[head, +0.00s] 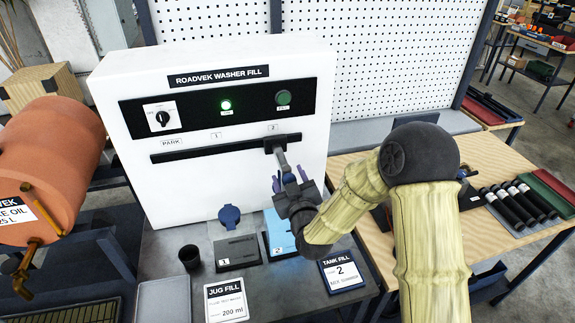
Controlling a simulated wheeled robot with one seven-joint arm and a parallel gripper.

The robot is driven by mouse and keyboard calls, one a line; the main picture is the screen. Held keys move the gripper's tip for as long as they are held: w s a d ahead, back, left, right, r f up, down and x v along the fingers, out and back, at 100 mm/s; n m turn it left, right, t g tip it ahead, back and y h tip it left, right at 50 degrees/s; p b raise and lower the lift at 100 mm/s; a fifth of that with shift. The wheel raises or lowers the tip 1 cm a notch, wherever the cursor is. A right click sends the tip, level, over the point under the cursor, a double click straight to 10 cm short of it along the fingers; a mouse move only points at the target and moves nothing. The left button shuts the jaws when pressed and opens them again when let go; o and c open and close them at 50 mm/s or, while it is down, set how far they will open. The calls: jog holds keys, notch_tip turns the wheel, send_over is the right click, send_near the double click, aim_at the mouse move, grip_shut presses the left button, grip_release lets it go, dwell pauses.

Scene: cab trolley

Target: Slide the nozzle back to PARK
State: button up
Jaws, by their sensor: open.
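The white washer fill cabinet (130,85) has a dark horizontal slot rail (205,150) labelled PARK at its left end, 1 in the middle and 2 toward the right. The nozzle carriage (271,147) sits on the rail below the 2 label, with a grey nozzle piece (281,159) hanging from it. My gripper (288,180) is open just below this piece, with its fingers pointing up toward it. Whether a finger touches the nozzle cannot be told. My gripper hides part of what lies beneath the nozzle.
A black selector knob (162,118), a lit green lamp (226,105) and a green button (283,98) are above the rail. Below stand a blue tank 2 (279,235), dark tank 1 (237,251), a blue cap (229,216), a black cup (189,257) and cards. An orange drum (50,160) is left.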

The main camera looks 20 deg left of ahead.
jog(key=shift+x, duration=0.95)
jog(key=shift+d, duration=0.2)
jog(key=shift+s+a, duration=0.15)
jog(key=shift+s, duration=0.2)
jog(key=c, duration=0.6)
grip_shut()
